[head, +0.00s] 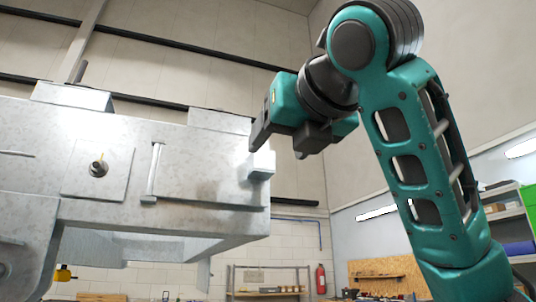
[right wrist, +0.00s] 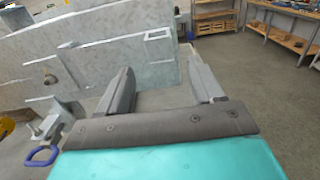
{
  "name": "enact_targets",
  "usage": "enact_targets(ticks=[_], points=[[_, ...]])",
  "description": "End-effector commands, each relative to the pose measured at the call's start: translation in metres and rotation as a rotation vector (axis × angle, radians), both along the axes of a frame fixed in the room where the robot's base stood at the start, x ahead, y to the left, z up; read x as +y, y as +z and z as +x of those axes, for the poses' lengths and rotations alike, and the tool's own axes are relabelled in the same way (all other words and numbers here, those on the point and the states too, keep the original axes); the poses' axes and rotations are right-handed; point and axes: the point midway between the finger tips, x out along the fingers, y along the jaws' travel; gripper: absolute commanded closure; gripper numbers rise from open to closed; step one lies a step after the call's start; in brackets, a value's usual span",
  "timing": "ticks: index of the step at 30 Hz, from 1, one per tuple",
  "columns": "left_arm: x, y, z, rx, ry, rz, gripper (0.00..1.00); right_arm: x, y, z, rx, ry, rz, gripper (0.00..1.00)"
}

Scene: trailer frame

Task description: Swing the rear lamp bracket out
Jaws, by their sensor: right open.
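The grey metal trailer frame (head: 205,165) fills the left of the head view. A small pale block (head: 262,163) sticks out at its right-hand end and looks like the lamp bracket, though I cannot be certain. A similar small block (right wrist: 158,34) shows on the frame's upper edge in the right wrist view, beyond the fingers. My right gripper (head: 279,150) is open, just above and beside the block in the head view. My left gripper is not in view.
A round bolt (head: 98,168) and an upright bar (head: 154,172) stand out from the frame's face. A blue loop (right wrist: 42,155) lies at lower left in the wrist view. Shelving (head: 270,280) and a fire extinguisher (head: 321,279) are far behind. Open floor (right wrist: 245,75) lies right of the frame.

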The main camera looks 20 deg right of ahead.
Motion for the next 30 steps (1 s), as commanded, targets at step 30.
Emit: enact_targets(ticks=[30], points=[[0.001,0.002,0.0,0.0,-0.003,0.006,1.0,0.002,0.0,0.06,-0.001,0.0,0.001,0.61]])
